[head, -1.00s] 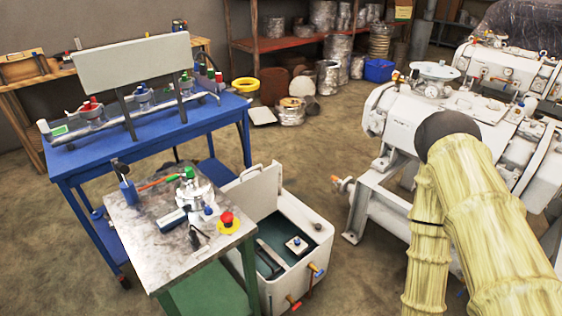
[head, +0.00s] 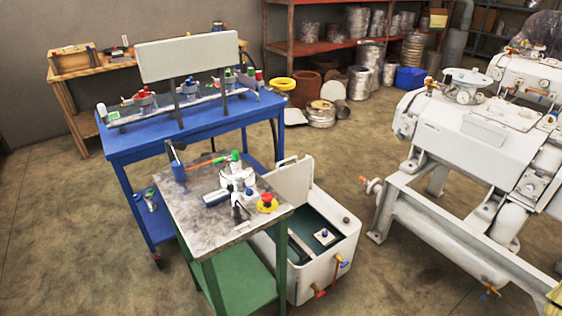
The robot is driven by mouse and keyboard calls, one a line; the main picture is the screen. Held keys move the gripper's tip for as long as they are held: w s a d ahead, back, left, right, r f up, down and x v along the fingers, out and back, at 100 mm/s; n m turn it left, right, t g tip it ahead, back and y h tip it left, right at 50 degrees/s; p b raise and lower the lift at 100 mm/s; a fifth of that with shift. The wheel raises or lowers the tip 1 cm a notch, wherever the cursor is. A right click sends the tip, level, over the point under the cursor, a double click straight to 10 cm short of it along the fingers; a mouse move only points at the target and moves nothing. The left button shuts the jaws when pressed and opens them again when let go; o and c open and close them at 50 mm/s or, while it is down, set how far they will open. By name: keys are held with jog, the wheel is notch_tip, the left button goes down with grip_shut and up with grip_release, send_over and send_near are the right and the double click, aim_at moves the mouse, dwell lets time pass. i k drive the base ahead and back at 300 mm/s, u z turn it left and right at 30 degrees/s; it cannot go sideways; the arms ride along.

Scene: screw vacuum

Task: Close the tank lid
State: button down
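The white tank (head: 335,262) stands on the floor beside and partly behind the small green-legged table. Its lid (head: 289,183) is open and stands upright along the tank's back left side. The dark inside of the tank shows, with a small white block with a blue knob (head: 324,236) in it. The table hides the tank's left part. My gripper is not in view.
The small table (head: 200,238) carries a valve assembly and a red emergency button (head: 267,203). A blue table (head: 225,119) stands behind it. A large white machine (head: 460,145) is at the right. Floor is clear between tank and machine, and at front left.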

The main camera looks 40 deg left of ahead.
aim_at(293, 181)
jog(key=k, duration=0.55)
jog(key=u, duration=1.15)
jog(key=i, duration=0.4)
jog(key=u, duration=0.05)
